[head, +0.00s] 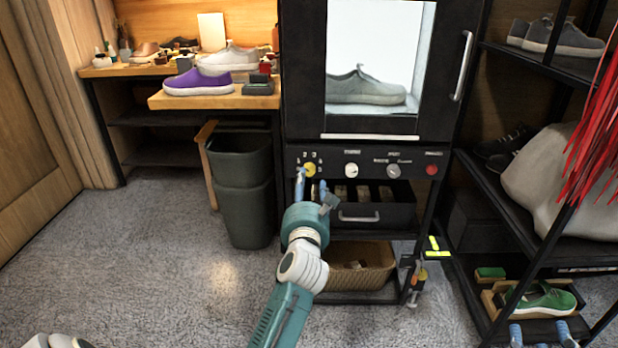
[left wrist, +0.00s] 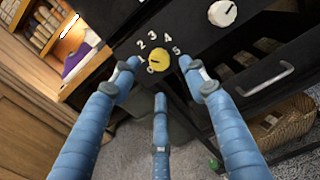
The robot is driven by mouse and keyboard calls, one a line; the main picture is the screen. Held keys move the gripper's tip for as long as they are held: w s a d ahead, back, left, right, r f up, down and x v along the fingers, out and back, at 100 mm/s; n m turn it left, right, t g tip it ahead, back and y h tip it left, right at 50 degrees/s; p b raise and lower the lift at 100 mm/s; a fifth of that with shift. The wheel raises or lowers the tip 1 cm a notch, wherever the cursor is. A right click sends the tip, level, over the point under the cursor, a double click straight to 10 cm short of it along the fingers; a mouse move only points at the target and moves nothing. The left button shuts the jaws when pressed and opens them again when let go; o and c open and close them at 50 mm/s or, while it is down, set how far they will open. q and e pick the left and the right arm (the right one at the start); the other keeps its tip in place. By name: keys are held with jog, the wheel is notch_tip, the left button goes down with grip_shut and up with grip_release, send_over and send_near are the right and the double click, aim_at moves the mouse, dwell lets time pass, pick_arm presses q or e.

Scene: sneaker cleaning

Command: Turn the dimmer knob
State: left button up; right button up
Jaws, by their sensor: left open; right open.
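A yellow dial knob (head: 310,169) with numbers around it sits at the left of the black cabinet's control panel. A white knob (head: 351,170) is to its right. In the left wrist view the yellow knob (left wrist: 158,61) has a dark pointer mark, and part of the white knob (left wrist: 222,12) shows. My left gripper (head: 311,185) is open just in front of the yellow knob. Its blue fingers (left wrist: 158,78) spread around the knob in that view; I cannot tell if any touches it. My right gripper (head: 541,332) is open at the lower right, near the green shoe.
A red button (head: 432,170) is at the panel's right end. A drawer with a handle (head: 358,217) and a wicker basket (head: 360,265) are below. A dark bin (head: 243,190) stands left. A shelf rack (head: 470,170) is on the right.

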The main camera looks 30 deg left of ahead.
aim_at(309, 174)
pick_arm(q)
jog(key=b+x, duration=0.1)
jog(key=x, duration=0.5)
jog(key=shift+w+a, duration=0.15)
jog(key=shift+w, duration=0.05)
pick_arm(e)
notch_tip(309, 174, up, 9)
jog(key=s+t+y, duration=0.1)
jog(key=t+y, duration=0.1)
jog(key=t, duration=0.2)
jog(key=shift+s+a, duration=0.3)
jog(key=shift+a, duration=0.05)
pick_arm(q)
grip_shut()
pick_arm(e)
jog(key=shift+f, duration=0.15)
pick_arm(q)
jog(key=shift+n+p, duration=0.5)
jog(key=shift+n, duration=0.5)
jog(key=n+p, duration=0.1)
jog(key=n, duration=0.2)
jog(key=shift+f, duration=0.15)
jog(key=shift+n, duration=0.4)
pick_arm(e)
notch_tip(309, 174, down, 15)
jog(key=d+g+h, duration=0.2)
jog(key=g+h, duration=0.1)
jog(key=g, duration=0.4)
jog(key=shift+f, duration=0.2)
